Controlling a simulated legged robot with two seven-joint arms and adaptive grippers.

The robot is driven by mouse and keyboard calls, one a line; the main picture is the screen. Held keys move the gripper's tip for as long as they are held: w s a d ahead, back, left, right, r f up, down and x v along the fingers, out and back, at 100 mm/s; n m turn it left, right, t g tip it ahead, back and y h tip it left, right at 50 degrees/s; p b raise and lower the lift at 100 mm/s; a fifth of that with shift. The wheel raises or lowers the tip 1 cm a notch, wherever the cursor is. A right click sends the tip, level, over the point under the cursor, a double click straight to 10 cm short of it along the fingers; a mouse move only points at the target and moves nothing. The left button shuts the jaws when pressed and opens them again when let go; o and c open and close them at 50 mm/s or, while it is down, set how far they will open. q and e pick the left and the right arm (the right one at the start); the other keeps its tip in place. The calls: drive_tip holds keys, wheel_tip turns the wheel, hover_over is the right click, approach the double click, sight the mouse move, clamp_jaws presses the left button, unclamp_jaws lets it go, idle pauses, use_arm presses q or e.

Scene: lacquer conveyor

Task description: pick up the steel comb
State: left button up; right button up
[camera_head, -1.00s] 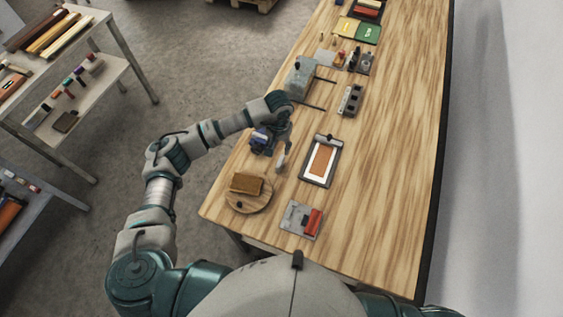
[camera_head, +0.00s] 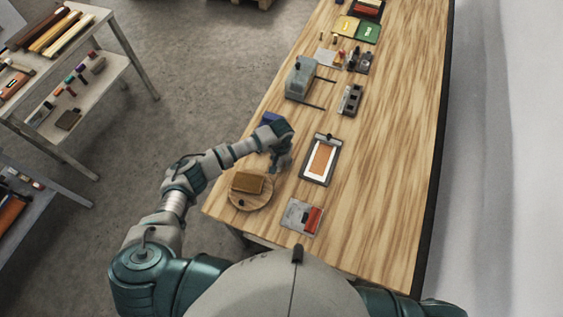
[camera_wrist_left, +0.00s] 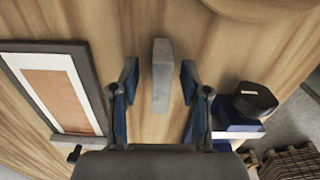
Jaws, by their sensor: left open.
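The steel comb (camera_wrist_left: 162,75) is a narrow, flat grey piece on the wooden table in the left wrist view. My left gripper (camera_wrist_left: 158,82) is open, with one finger on each side of the comb and a gap showing to both. I cannot tell the height of the fingertips above the table. In the head view my left gripper (camera_head: 281,166) points down at the table between the round board and the framed panel, and the comb is hidden there by the hand. My right gripper is out of view.
A dark-framed panel with a brown sheet (camera_head: 321,160) lies right of the hand. A round wooden board (camera_head: 244,203) bearing a brown block is nearer. A blue object (camera_head: 270,118) stands behind the hand. A grey plate with a red piece (camera_head: 296,215) lies in front. The table's right side is clear.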

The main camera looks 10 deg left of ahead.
use_arm(q)
drive_tip(key=shift+a, duration=0.15)
clamp_jaws()
drive_tip(key=shift+r, duration=0.15)
